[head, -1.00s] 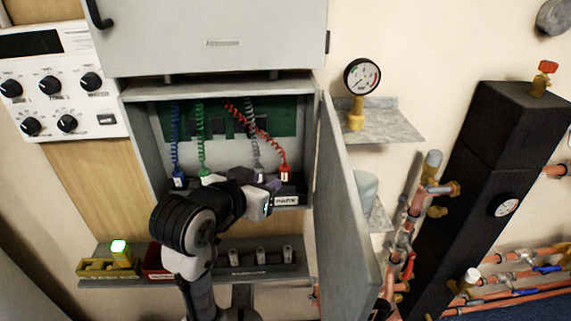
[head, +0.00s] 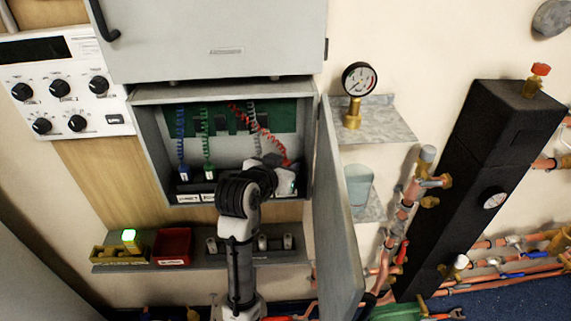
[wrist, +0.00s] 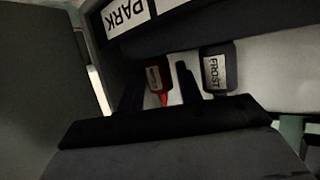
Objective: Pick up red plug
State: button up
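The red plug (wrist: 155,78) shows in the wrist view with a small pale label on it. My gripper (wrist: 157,72) is open, with one dark finger on each side of the plug and small gaps showing; I see no firm contact. A grey plug labelled FROST (wrist: 217,68) sits just right of the right finger. In the head view my gripper (head: 285,180) is inside the open cabinet at its lower right. There the arm hides the red plug, and only its red coiled cord (head: 268,142) shows.
A blue plug (head: 184,173) and a green plug (head: 208,172) hang left of my gripper. The PARK label (wrist: 125,12) is above in the wrist view. The open cabinet door (head: 338,200) stands close on the right. A shelf with a red bin (head: 173,246) is below.

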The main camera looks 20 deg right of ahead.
jog(key=shift+w+d+f, duration=0.15)
jog(key=shift+f, duration=0.05)
jog(key=c, duration=0.7)
jog(key=shift+r, duration=0.2)
